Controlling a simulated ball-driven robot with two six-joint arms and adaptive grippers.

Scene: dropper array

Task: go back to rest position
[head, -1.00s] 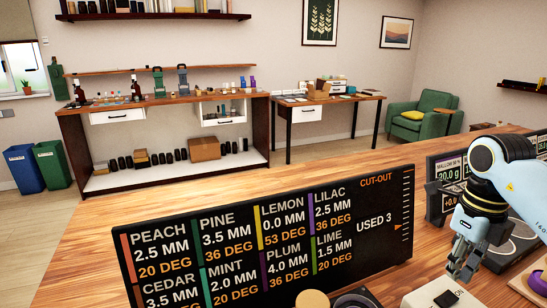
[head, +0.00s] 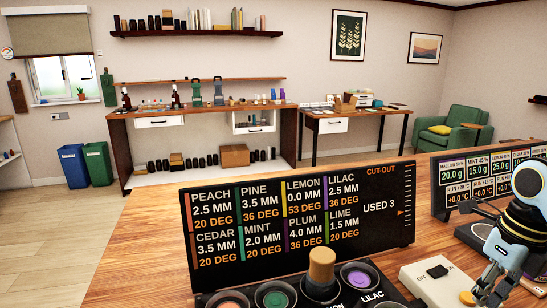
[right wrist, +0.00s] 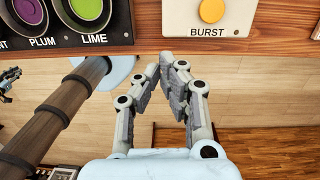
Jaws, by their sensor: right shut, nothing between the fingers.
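My right gripper (head: 490,294) is at the lower right of the head view, beside the white switch box (head: 415,284). In the right wrist view the right gripper (right wrist: 168,74) has its fingertips together with nothing between them. It points towards the table edge below the yellow BURST button (right wrist: 212,10). A small dark and pale gripper shape (right wrist: 8,84), probably my left gripper, shows at the left edge of that view, too small to tell its jaws. The head view does not show it.
A dark sign (head: 300,218) with coloured labels stands on the wooden table (head: 150,240). In front of it is the dropper panel with a wooden knob (head: 321,266) and coloured cups. Display screens (head: 486,178) stand at the right. The table's left part is clear.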

